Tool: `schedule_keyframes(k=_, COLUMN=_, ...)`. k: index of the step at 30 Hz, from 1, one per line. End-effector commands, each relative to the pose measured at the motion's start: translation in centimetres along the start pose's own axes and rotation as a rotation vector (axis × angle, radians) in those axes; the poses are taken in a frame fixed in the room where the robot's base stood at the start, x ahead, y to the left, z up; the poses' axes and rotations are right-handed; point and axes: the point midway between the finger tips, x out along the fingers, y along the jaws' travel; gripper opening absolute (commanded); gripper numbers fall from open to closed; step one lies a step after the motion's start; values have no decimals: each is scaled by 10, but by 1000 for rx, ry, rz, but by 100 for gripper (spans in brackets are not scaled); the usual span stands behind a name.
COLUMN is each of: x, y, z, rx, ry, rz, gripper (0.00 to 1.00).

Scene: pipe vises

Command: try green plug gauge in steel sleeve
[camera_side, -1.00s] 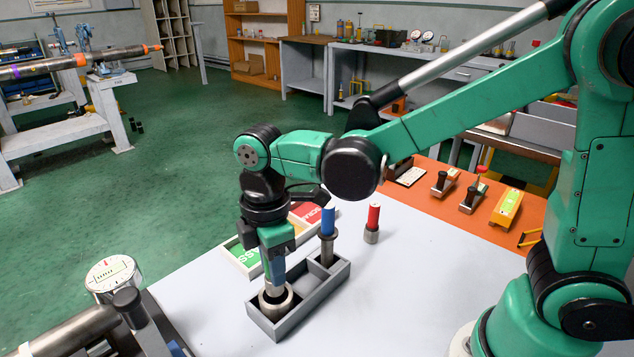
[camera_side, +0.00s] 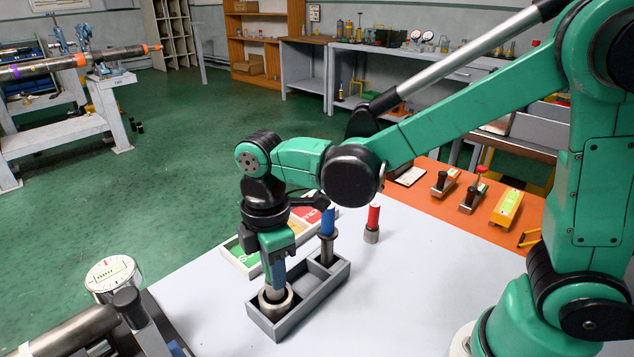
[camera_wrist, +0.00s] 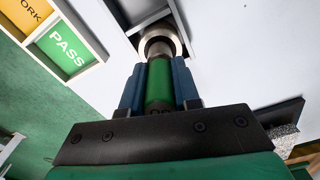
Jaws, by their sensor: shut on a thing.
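My gripper (camera_wrist: 158,88) is shut on the green plug gauge (camera_wrist: 159,84), with blue finger pads on both sides of its green handle. In the side view my gripper (camera_side: 277,270) points straight down and hides the green handle. The steel sleeve (camera_side: 288,303) is a thick ring standing in the near compartment of the grey tray (camera_side: 316,299). The gauge's steel end is at the sleeve's mouth and appears to be inside it; how deep is hidden. In the wrist view the sleeve (camera_wrist: 176,39) rings the gauge's far end.
A blue-handled gauge (camera_side: 328,222) stands at the tray's far end. A red-handled gauge (camera_side: 373,217) stands on the pale table beyond. A sorting tray with a green PASS panel (camera_wrist: 61,47) lies behind my gripper. A dial gauge (camera_side: 113,275) and pipe are at left.

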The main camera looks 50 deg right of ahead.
Motion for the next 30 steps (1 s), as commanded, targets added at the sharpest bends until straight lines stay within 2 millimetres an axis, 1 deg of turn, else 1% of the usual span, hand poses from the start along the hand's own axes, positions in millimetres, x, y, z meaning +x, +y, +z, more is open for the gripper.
schedule_keyframes(k=20, x=8, y=0, z=0, rx=0, ry=0, rz=0, gripper=0)
schedule_keyframes(k=21, x=8, y=0, z=0, rx=0, ry=0, rz=0, gripper=37)
schedule_keyframes(k=30, x=8, y=0, z=0, rx=0, ry=0, rz=0, gripper=37)
